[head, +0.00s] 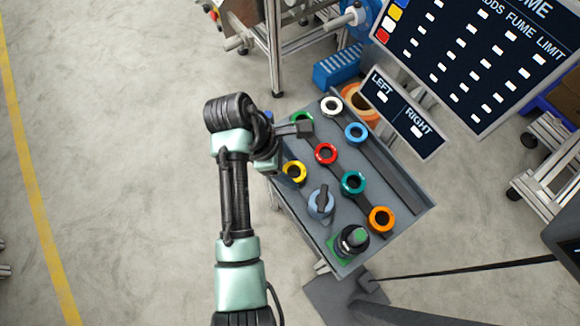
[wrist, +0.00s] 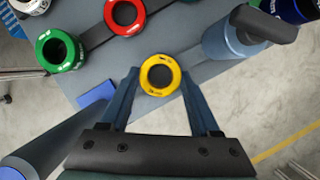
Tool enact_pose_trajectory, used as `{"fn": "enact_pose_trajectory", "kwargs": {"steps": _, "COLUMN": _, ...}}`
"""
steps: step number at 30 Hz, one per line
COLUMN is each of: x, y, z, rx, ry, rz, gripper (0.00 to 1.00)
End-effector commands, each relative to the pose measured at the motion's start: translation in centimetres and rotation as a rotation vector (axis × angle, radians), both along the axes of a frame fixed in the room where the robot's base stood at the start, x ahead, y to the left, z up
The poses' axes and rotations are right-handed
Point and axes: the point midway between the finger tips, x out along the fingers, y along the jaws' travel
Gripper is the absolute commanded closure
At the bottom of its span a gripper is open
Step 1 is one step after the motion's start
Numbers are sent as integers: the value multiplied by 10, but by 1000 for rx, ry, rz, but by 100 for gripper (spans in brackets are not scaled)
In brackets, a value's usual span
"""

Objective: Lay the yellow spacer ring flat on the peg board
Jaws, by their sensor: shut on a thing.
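The yellow spacer ring (wrist: 160,92) sits between my gripper's fingertips in the wrist view, with its round opening facing the camera. My gripper (wrist: 160,75) is shut on it, one blue finger at each side. In the head view the yellow ring (head: 293,181) shows at the left edge of the grey board (head: 345,214); my arm hides most of the gripper there. The ring looks level, but I cannot tell whether it touches the board. Which part is the peg board is not clear; dark strips run across the grey top.
Red (head: 326,163), green (head: 303,116), teal (head: 354,192), blue, white and orange rings stand on the board. A blue-grey handled thing (head: 320,211) and a dark green-topped knob (head: 353,251) stand near its front. A LEFT/RIGHT sign (head: 403,117) overhangs the far side.

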Motion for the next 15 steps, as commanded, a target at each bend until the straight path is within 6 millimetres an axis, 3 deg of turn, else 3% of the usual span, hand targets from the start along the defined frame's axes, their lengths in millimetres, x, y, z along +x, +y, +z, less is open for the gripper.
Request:
{"fn": "enact_pose_trajectory", "kwargs": {"steps": 7, "x": 0, "y": 0, "z": -1, "rx": 0, "ry": 1, "rz": 0, "gripper": 94}}
{"fn": "enact_pose_trajectory", "kwargs": {"steps": 8, "x": 0, "y": 0, "z": -1, "rx": 0, "ry": 0, "rz": 0, "gripper": 32}}
{"fn": "enact_pose_trajectory", "kwargs": {"steps": 12, "x": 0, "y": 0, "z": -1, "rx": 0, "ry": 0, "rz": 0, "gripper": 7}}
{"fn": "enact_pose_trajectory", "kwargs": {"steps": 15, "x": 0, "y": 0, "z": -1, "rx": 0, "ry": 0, "rz": 0, "gripper": 7}}
